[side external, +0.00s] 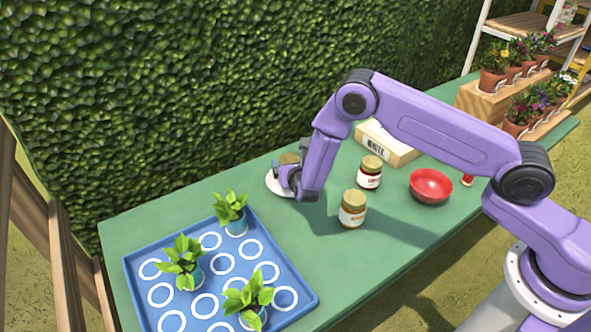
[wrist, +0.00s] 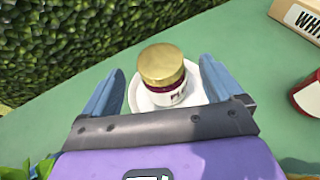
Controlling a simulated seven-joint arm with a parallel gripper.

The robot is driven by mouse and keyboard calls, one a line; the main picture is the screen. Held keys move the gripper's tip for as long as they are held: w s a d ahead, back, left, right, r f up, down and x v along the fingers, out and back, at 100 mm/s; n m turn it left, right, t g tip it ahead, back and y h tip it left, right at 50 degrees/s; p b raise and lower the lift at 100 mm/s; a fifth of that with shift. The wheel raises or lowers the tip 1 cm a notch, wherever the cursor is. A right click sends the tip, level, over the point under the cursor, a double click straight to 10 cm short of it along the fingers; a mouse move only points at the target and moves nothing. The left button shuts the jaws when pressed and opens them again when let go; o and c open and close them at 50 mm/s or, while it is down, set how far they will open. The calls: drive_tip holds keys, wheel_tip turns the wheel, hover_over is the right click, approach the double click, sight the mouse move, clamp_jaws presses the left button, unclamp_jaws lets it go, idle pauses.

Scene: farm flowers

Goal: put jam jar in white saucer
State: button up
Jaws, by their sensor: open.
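A jam jar with a gold lid and dark red contents (wrist: 163,75) stands upright in the white saucer (wrist: 136,100) in the wrist view. In the side view the saucer (side external: 274,186) is at the table's back edge, and the jar's lid (side external: 289,158) shows partly behind my gripper. My gripper (wrist: 160,88) is open, with one blue finger on each side of the jar and gaps visible between them. Two more gold-lidded jars stand on the table: one with an orange label (side external: 352,209) and one with a dark red label (side external: 369,173).
A blue tray (side external: 302,297) with several potted seedlings lies at the front left. A red bowl (side external: 431,187) is to the right of the jars. A white-labelled box (side external: 402,153) lies behind them. Flower pots on wooden blocks stand at the far right. A hedge rises behind the table.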

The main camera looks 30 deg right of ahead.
drive_tip(key=shift+v, duration=2.6)
drive_tip(key=shift+r, duration=0.15)
drive_tip(key=s+d+r+m+g+h, duration=0.2)
drive_tip(key=s+d+r+m+g, duration=0.4)
drive_tip(key=s+r+m, duration=0.6)
drive_tip(key=s+d+r+m+g+y, duration=0.1)
drive_tip(key=s+r+m+g+y, duration=0.2)
drive_tip(key=s, duration=1.1)
drive_tip(key=s+d+r+m+g+y, duration=0.2)
drive_tip(key=s+r+m+g+y, duration=0.1)
drive_tip(key=s, duration=1.1)
drive_tip(key=shift+d+r+m+y, duration=0.35)
drive_tip(key=shift+r+m+y, duration=0.15)
drive_tip(key=shift+r+y, duration=0.15)
